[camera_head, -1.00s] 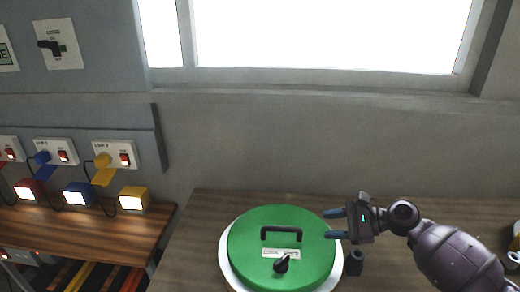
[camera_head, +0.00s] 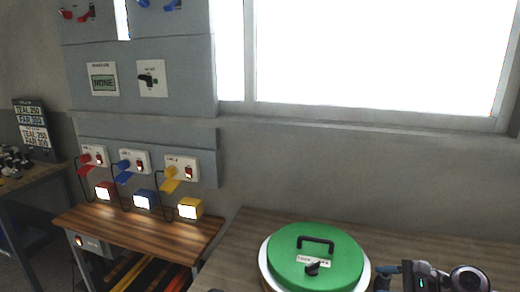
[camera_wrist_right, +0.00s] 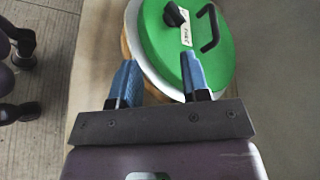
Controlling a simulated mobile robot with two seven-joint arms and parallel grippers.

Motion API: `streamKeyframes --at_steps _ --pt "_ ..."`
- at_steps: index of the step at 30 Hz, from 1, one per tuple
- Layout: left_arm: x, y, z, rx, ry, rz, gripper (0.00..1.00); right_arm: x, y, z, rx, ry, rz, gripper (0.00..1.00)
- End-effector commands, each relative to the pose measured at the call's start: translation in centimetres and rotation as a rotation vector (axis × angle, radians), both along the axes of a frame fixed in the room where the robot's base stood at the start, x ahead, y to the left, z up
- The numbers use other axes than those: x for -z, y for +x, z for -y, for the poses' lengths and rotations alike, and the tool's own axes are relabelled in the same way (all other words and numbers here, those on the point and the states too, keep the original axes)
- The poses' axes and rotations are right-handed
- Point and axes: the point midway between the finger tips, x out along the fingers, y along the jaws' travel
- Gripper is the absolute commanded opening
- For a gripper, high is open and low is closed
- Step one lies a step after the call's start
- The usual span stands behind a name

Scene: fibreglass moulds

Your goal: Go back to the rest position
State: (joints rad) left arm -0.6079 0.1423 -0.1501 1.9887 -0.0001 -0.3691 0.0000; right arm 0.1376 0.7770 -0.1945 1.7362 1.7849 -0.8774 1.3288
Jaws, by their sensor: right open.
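My right gripper (camera_head: 384,274) is at the lower right of the head view, just right of a round green lid (camera_head: 290,262) with a black handle and a black knob. In the right wrist view the two blue fingers of my right gripper (camera_wrist_right: 160,78) are apart with nothing between them. The green lid (camera_wrist_right: 160,40) lies beyond the fingertips there, on a white-rimmed round vessel. At the left edge of the wrist view a purple and black part of my body shows. My left gripper cannot be made out in the head view.
The lidded vessel stands on a wooden table (camera_head: 238,244). To its left is a lower wooden bench (camera_head: 95,225) with red, blue and yellow lit boxes (camera_head: 190,208). Wall panels with switches (camera_head: 152,78) hang above. A sign board (camera_head: 34,128) stands at the far left.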

Motion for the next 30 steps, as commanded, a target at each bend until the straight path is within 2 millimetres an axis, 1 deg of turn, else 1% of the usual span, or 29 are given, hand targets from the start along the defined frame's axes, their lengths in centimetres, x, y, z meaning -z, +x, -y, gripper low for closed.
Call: streamKeyframes --at_steps 2,6,9,13,17,20,23,26,29,30 --pt "0.0 0.1 0.0 0.0 0.0 0.002 0.56 0.3 0.6 0.4 -0.008 -0.105 0.12 0.42" --pt "-0.5 0.9 0.1 0.005 0.0 0.018 0.56 0.7 1.8 1.3 -0.034 -0.353 0.373 0.42" --pt "-0.8 1.2 0.2 0.007 0.0 0.026 0.56 0.9 2.6 1.5 -0.06 -0.546 0.563 0.42" --pt "-0.7 0.9 0.1 0.005 0.0 0.021 0.56 2.2 2.7 1.6 -0.101 -0.801 0.78 0.42" --pt "-0.5 0.6 0.1 0.003 0.0 0.015 0.56 3.8 2.0 1.6 -0.149 -1.049 0.962 0.42" --pt "-0.3 0.2 0.0 0.001 0.0 0.008 0.56 5.2 0.9 1.4 -0.193 -1.233 1.075 0.42" --pt "0.0 -0.1 0.0 0.0 0.0 -0.001 0.56 6.7 -0.6 1.2 -0.241 -1.411 1.165 0.42" --pt "0.1 -0.2 0.0 -0.001 0.001 -0.004 0.56 8.3 -2.6 0.9 -0.296 -1.584 1.229 0.42" --pt "0.1 -0.1 0.0 0.0 0.0 -0.003 0.56 9.9 -5.2 0.5 -0.355 -1.743 1.266 0.42" --pt "0.1 0.0 0.0 0.0 0.0 -0.001 0.56 10.7 -6.4 0.3 -0.379 -1.799 1.269 0.42"
